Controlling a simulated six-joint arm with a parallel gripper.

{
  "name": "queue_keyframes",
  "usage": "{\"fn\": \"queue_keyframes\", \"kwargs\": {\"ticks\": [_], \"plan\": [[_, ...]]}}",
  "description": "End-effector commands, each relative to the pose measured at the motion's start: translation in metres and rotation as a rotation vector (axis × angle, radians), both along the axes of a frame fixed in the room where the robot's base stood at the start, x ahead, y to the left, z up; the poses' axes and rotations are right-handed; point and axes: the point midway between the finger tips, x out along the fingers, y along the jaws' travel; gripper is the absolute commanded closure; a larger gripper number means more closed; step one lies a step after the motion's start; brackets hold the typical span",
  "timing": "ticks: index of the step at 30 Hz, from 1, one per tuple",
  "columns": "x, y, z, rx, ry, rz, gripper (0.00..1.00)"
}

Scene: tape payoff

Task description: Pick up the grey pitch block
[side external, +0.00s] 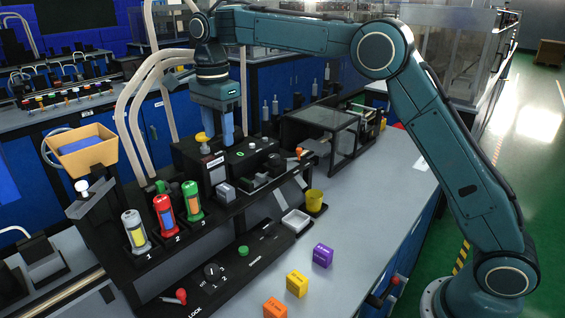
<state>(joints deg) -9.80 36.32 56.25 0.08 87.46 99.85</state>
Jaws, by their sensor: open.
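A small grey block (225,191), which looks like the grey pitch block, sits on the black upper deck of the machine, below the white label plate and right of the green cylinder. My gripper (226,140) points down above the machine's black housing, higher in the picture than the grey block and apart from it. It is open, with nothing seen between its blue fingers. The fingers overlap in this view, so the gap between them is hard to see.
Orange (275,308), yellow (296,284) and purple (322,256) blocks stand on the grey bench (375,215). White (135,232), red (167,217) and green (192,202) cylinders stand in numbered places. A yellow knob (203,138) is close to my gripper.

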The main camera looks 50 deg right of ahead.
Motion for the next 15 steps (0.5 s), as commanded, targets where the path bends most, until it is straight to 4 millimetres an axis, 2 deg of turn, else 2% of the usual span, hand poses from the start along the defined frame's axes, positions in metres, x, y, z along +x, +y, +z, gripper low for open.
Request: {"fn": "queue_keyframes", "kwargs": {"ticks": [8, 15], "plan": [[0.0, 0.0, -0.01, 0.0, 0.001, 0.001, 0.53], [-0.001, 0.0, -0.04, -0.001, 0.003, 0.002, 0.53]]}}
